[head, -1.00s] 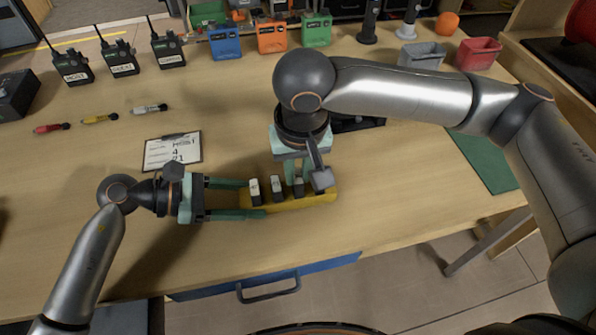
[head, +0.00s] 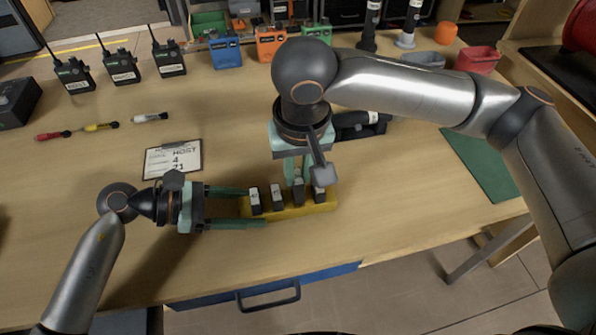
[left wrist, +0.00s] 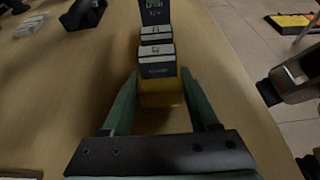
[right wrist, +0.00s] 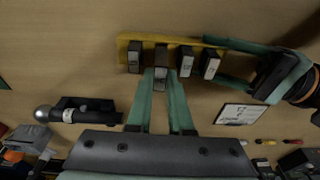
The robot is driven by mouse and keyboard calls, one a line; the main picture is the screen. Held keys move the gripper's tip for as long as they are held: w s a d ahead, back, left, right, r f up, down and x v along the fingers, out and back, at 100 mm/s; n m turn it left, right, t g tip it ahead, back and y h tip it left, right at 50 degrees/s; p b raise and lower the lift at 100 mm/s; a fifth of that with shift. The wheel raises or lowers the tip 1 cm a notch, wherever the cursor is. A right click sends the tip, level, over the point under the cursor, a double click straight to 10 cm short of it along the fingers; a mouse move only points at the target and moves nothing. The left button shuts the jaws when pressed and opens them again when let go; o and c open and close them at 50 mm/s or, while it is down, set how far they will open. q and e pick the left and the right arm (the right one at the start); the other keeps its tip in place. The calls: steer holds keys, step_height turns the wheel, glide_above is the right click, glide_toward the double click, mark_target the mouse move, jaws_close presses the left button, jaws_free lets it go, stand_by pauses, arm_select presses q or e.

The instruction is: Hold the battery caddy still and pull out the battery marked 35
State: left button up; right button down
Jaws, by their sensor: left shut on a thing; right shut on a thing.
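The yellow battery caddy (head: 290,211) lies on the wooden table near its front edge, with several dark, pale-topped batteries in a row. My left gripper (head: 255,208) is shut on the caddy's left end, one finger along each side; the caddy end also shows in the left wrist view (left wrist: 160,92). My right gripper (right wrist: 160,78) points down and is shut on the third battery from the left in the head view (head: 298,190). In the left wrist view this battery (left wrist: 155,12) stands higher than the two nearer ones. I cannot read its number surely.
A clipboard (head: 172,159) lies left of the caddy, with markers (head: 101,126) and several radios (head: 120,66) behind. A black flashlight-like item (head: 355,124) lies behind my right gripper. A green mat (head: 480,165) is on the right. The table's front edge is close.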

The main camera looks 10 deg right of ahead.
steer(key=shift+r, duration=0.25)
steer(key=shift+r, duration=1.4)
arm_select(q)
steer(key=o, duration=1.5)
steer(key=shift+a, duration=0.1)
steer(key=v, duration=1.1)
steer(key=shift+a+r, duration=0.15)
steer(key=shift+a, duration=0.25)
